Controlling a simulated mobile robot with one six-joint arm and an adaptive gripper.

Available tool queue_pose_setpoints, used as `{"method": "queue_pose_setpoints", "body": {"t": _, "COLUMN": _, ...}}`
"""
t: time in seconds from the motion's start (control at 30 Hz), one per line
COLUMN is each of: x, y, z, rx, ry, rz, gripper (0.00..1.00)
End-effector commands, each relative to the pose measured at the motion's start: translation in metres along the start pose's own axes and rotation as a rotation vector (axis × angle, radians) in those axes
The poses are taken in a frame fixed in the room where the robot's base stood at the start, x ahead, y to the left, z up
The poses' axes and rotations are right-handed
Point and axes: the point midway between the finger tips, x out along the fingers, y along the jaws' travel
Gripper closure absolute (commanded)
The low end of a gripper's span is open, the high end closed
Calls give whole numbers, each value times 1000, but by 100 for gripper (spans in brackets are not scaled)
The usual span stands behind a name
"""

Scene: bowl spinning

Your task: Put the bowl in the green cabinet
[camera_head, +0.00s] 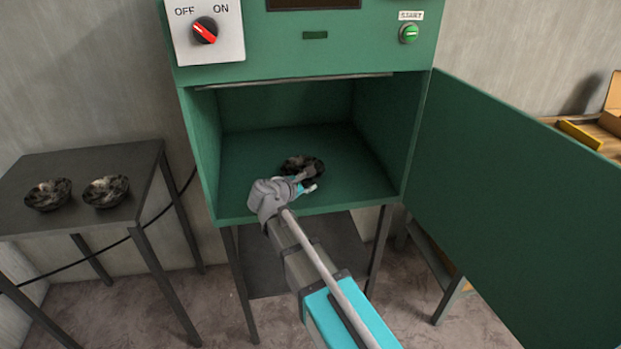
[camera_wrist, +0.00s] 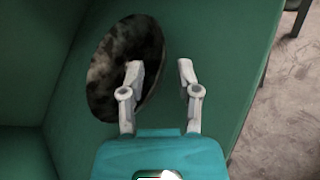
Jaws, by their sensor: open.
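The green cabinet (camera_head: 240,170) stands in the middle of the head view with its door (camera_head: 510,200) swung open to the right. A dark mottled bowl (camera_head: 302,165) is inside it on the cabinet floor, partly hidden by my gripper (camera_head: 308,184). In the wrist view the bowl (camera_wrist: 110,65) lies at the upper left, close to the left finger. My gripper (camera_wrist: 160,72) is open, with a gap between its fingers over the green floor. The left finger overlaps the bowl's edge in the picture; whether it touches, I cannot tell.
Two similar dark bowls (camera_head: 48,194) (camera_head: 106,190) sit on a dark table (camera_head: 80,160) at the left. The cabinet's upper panel has a red OFF/ON knob (camera_head: 205,30) and a green button (camera_head: 409,34). The cabinet's side walls and the open door bound my arm's room.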

Motion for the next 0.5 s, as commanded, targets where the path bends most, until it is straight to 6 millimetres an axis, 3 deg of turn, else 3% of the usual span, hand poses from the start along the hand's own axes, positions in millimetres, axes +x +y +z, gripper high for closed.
{"method": "queue_pose_setpoints", "body": {"t": 0.2, "x": -40, "y": 1, "z": 3, "rx": 0, "ry": 1, "rz": 2, "gripper": 57}}
{"method": "queue_pose_setpoints", "body": {"t": 0.5, "x": -74, "y": 0, "z": 1, "rx": 0, "ry": 0, "rz": 1, "gripper": 57}}
